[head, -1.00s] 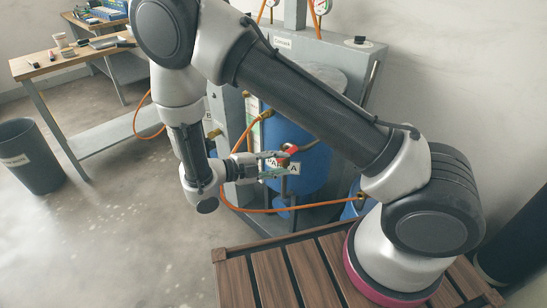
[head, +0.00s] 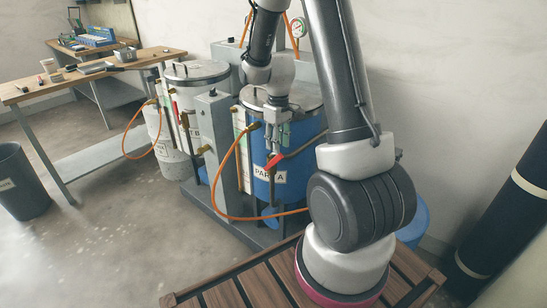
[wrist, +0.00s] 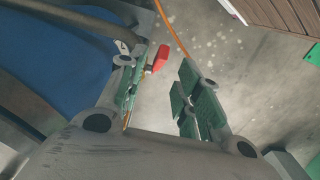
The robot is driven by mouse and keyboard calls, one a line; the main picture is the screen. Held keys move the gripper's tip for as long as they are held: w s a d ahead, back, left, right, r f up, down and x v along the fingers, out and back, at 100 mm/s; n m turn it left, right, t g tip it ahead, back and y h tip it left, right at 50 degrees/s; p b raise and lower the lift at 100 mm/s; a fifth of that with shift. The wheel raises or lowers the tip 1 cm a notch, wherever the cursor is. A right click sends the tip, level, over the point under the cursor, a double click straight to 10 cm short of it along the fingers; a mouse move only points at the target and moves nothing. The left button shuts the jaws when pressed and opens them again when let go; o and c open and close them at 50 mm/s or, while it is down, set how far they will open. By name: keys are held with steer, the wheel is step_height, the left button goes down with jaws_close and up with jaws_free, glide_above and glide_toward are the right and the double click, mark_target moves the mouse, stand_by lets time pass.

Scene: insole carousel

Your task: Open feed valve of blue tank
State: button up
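The blue tank (head: 303,135) stands in a grey frame in the head view, with a PART A label (head: 272,174) on its front. Its feed valve has a red handle (head: 274,160), slanted just above the label. The handle also shows in the wrist view (wrist: 157,59), close beside the left finger's tip. My gripper (head: 275,146) points down in front of the tank, just above the handle. In the wrist view my gripper (wrist: 160,92) is open, with a clear gap between its green-padded fingers. Whether a finger touches the handle cannot be told.
A white tank (head: 197,75) with its own red handle (head: 174,109) stands left of the blue one. An orange hose (head: 239,172) loops before the frame. A workbench (head: 117,69) and a dark bin (head: 22,184) are farther left. The floor between is clear.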

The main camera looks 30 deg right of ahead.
mark_target(278, 155)
step_height(278, 155, down, 6)
steer(key=shift+r, duration=0.1)
jaws_close()
